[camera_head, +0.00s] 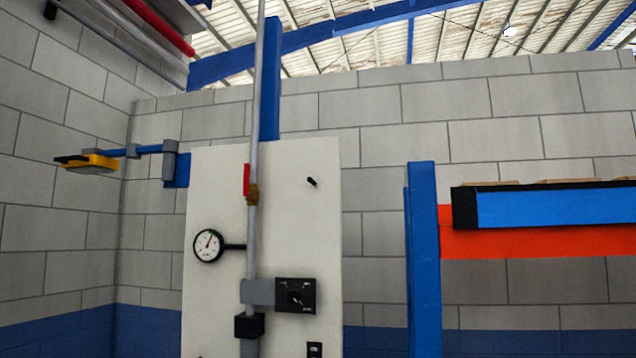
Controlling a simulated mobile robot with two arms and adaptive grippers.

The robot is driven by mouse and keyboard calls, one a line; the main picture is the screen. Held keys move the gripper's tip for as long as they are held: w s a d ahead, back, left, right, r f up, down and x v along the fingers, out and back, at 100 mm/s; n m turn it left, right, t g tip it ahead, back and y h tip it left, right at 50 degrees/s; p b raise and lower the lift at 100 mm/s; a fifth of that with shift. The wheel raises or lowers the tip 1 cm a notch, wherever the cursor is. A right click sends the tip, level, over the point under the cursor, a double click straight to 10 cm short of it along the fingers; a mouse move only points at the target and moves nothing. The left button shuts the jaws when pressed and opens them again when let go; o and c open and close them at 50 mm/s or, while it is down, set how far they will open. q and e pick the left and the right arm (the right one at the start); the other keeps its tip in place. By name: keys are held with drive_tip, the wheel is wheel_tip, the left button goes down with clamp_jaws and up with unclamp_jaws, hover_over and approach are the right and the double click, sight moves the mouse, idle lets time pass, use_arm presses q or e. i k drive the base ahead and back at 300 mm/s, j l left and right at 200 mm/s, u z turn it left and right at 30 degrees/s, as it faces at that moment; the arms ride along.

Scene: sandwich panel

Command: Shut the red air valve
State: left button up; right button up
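The red air valve has a red lever handle (246,180) and a brass-coloured body (253,195). It sits on a vertical grey pipe (252,230) that runs up the front of a white panel (310,235). The handle stands upright on the left side of the pipe, about in line with it, just above the brass body. Nothing is touching the valve. Neither of my grippers shows in the head view.
Below the valve are a round gauge (208,245), a black box with a dial (296,295) and a black block (249,325) on the pipe. A blue jointed bracket with a yellow-black end (90,161) sticks out left. A blue post (423,260) stands right.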

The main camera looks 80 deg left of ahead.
sight(246, 166)
drive_tip(key=u, duration=3.2)
